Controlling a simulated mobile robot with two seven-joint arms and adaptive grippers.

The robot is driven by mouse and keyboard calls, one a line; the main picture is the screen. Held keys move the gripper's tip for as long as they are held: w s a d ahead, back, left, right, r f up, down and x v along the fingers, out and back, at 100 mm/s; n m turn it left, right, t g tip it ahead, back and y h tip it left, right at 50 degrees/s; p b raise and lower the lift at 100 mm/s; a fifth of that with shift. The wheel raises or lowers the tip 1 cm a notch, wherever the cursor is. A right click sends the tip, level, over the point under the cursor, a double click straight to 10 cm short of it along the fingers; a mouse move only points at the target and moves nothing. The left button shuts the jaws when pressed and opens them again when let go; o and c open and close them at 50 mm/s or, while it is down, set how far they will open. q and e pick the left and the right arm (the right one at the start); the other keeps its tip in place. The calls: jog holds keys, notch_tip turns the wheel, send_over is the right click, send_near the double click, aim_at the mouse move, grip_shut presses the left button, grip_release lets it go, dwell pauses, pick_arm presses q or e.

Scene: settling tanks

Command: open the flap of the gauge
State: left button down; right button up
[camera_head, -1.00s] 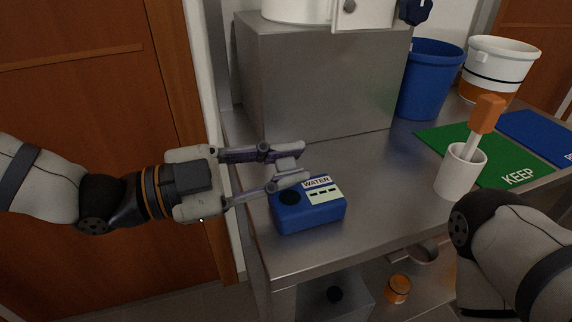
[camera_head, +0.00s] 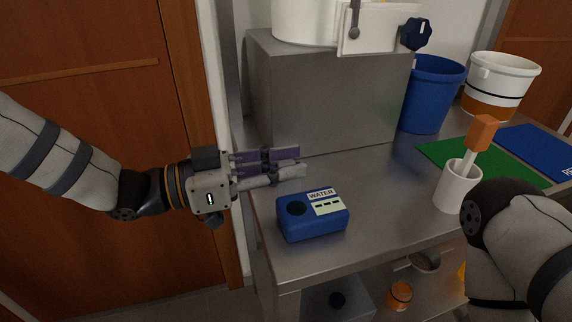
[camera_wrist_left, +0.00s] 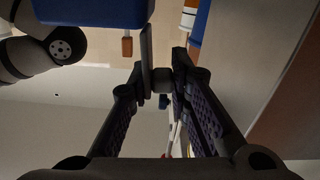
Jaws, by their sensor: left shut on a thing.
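A blue box (camera_head: 312,226) labelled WATER, with a dark round spot and a pale panel on top, sits on the steel bench. It is blurred at the top of the left wrist view (camera_wrist_left: 95,8). At the top of the head view is a white plate (camera_head: 380,35) with a grey lever; I cannot tell which of these is the gauge. My left gripper (camera_head: 300,165) is above the bench, behind and left of the blue box, apart from it. Its fingers (camera_wrist_left: 162,72) are close together on a small dark piece, mostly hidden. My right gripper is out of view.
A steel block (camera_head: 325,95) stands behind my left gripper. A blue bucket (camera_head: 432,95), a white bucket (camera_head: 502,75) and a white cup (camera_head: 457,192) with an orange-handled tool stand to the right. Green (camera_head: 470,155) and blue mats lie there. The bench front is clear.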

pick_arm(q)
jog(key=shift+f, duration=0.25)
dwell(0.3)
jog(key=c, duration=1.6)
grip_release()
jog(key=shift+o, duration=0.2)
jog(key=shift+r, duration=0.1)
jog(key=shift+a, duration=0.4)
jog(key=v, duration=1.1)
jog(key=shift+s, duration=0.15)
jog(key=shift+a, duration=0.1)
